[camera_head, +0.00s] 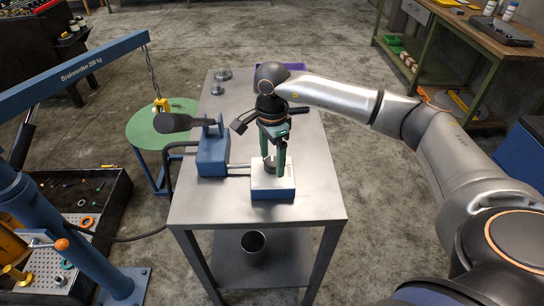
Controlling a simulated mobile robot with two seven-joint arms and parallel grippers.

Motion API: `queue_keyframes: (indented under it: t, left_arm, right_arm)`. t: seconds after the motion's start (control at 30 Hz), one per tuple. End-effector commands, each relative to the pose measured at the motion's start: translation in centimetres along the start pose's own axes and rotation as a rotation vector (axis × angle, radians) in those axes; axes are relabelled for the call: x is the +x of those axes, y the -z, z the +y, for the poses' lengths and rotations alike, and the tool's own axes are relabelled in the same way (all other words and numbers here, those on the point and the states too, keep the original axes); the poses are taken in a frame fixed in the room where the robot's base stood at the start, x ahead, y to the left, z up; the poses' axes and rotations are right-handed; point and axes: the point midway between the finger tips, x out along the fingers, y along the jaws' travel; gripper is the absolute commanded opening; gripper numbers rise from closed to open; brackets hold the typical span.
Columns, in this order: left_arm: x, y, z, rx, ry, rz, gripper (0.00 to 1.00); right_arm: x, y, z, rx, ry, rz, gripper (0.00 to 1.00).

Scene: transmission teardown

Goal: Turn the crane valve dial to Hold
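My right gripper (273,160) points down over a small white-topped blue box (272,187) on the steel table. Its two green-dark fingers stand apart, with a small grey part (269,166) between or just behind their tips. I cannot tell whether the fingers touch that part. No dial face or Hold marking is readable, so I cannot tell whether the grey part is the valve dial. The blue crane (85,70) stands at the left, with a chain and yellow hook (161,104) hanging from its boom. My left gripper is not in view.
A blue unit (212,152) with a black-ended handle (172,122) stands left of the box, joined by rods. Small metal discs (222,75) lie at the table's back left. A green round stool (150,133) is beside it. The table's front (255,212) is clear.

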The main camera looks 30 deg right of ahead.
Motion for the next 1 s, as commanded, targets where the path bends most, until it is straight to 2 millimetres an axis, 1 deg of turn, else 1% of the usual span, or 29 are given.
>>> queue_keyframes:
  t: [0.2,0.27,0.33,0.47,0.6,0.73,0.9,1.0]
  left_arm:
    - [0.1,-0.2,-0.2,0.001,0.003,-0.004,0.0]
    - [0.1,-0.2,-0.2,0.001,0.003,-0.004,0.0]
    - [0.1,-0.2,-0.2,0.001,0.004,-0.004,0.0]
    - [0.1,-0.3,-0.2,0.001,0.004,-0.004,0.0]
    - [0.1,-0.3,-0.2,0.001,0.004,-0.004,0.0]
    - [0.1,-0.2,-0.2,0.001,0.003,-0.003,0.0]
    - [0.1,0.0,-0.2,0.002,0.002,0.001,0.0]
    - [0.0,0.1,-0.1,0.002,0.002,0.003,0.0]
  right_arm:
    - [-0.1,0.0,0.0,0.001,-0.001,0.0,0.82]
    - [-0.4,0.0,0.0,0.001,0.001,0.0,0.82]
    - [-1.1,0.0,-0.1,0.001,0.002,0.0,0.82]
    - [-3.6,0.0,-0.1,0.002,0.005,-0.001,0.82]
    - [-6.8,0.0,-0.1,0.001,0.005,-0.002,0.82]
    - [-9.4,-0.1,-0.1,0.0,0.004,-0.001,0.82]
    - [-11.7,0.0,-0.1,0.001,0.002,-0.001,0.82]
    - [-12.3,0.0,0.0,0.001,0.0,-0.001,0.82]
